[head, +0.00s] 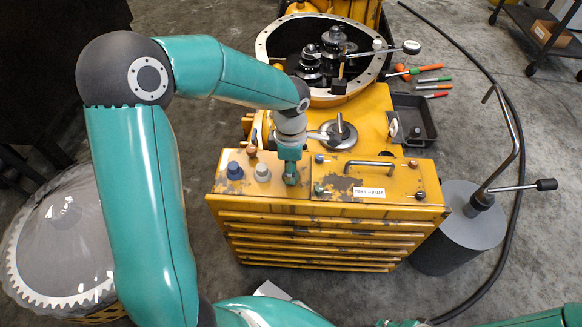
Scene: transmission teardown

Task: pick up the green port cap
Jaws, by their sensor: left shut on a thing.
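My left gripper (290,176) points down at the top of the yellow drawer unit (330,214), near its back-left part. It is shut on the green port cap, which is mostly hidden by the fingers and hard to tell from my teal arm. A blue cap (234,170) and a white cap (262,172) stand in a row to the left of the gripper. I cannot tell whether the held cap still touches the top surface. My right gripper is not in view; only bits of teal arm show along the bottom edge.
Behind is an open yellow housing (262,50) with dark gears. A black tray (416,118) and coloured-handled tools lie right of it. A grey cylinder (462,238) with a bent rod stands at right.

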